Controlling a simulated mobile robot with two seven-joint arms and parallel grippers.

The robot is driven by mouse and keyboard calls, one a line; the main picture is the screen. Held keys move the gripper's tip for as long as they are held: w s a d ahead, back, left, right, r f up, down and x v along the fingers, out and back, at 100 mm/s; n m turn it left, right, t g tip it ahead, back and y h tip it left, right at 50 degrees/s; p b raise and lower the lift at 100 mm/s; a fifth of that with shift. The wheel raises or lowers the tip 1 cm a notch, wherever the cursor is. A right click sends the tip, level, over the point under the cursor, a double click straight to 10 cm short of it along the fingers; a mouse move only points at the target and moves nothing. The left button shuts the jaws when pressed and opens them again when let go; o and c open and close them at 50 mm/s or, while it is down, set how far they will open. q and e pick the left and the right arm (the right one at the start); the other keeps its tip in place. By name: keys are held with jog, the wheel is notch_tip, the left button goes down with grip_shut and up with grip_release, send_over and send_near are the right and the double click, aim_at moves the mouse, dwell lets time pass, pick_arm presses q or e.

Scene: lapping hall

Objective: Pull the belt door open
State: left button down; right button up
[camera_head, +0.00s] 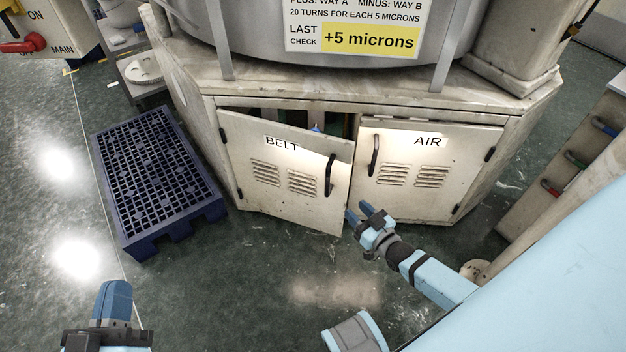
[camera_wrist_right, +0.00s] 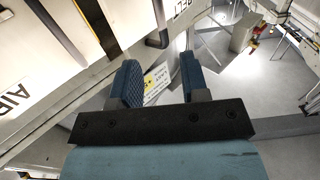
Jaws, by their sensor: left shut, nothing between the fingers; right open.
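The belt door (camera_head: 240,190) is a worn cream panel with vents, hinged on its left. It stands ajar, its right edge swung out from the cabinet, with a dark gap above it. Its black upright handle (camera_head: 330,175) is near the right edge. My right gripper (camera_head: 359,210) is open and empty, close to the door's lower right edge; I cannot tell whether it touches. In the right wrist view its two blue fingers (camera_wrist_right: 160,78) stand apart near the doors. My left gripper (camera_head: 115,302) is shut and empty at the lower left, far from the door.
The air door (camera_head: 410,185) beside it is closed, with its own black handle (camera_head: 373,156). A dark blue grated pallet (camera_head: 160,175) lies on the floor left of the cabinet, near the belt door's hinge side. Floor in front is clear.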

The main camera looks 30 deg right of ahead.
jog(key=b, duration=0.2)
send_near(329, 182)
jog(key=w, duration=0.5)
jog(key=w+b, duration=0.1)
jog(key=w, duration=0.1)
jog(key=w+a+b, duration=0.1)
jog(key=w, duration=0.2)
jog(key=shift+w, duration=0.35)
pick_arm(q)
jog(key=shift+m+g, duration=0.3)
jog(key=shift+g, duration=0.5)
jog(key=f, duration=0.2)
jog(key=d+f, duration=0.1)
jog(key=f, duration=0.1)
jog(key=shift+w, duration=0.2)
pick_arm(e)
grip_shut()
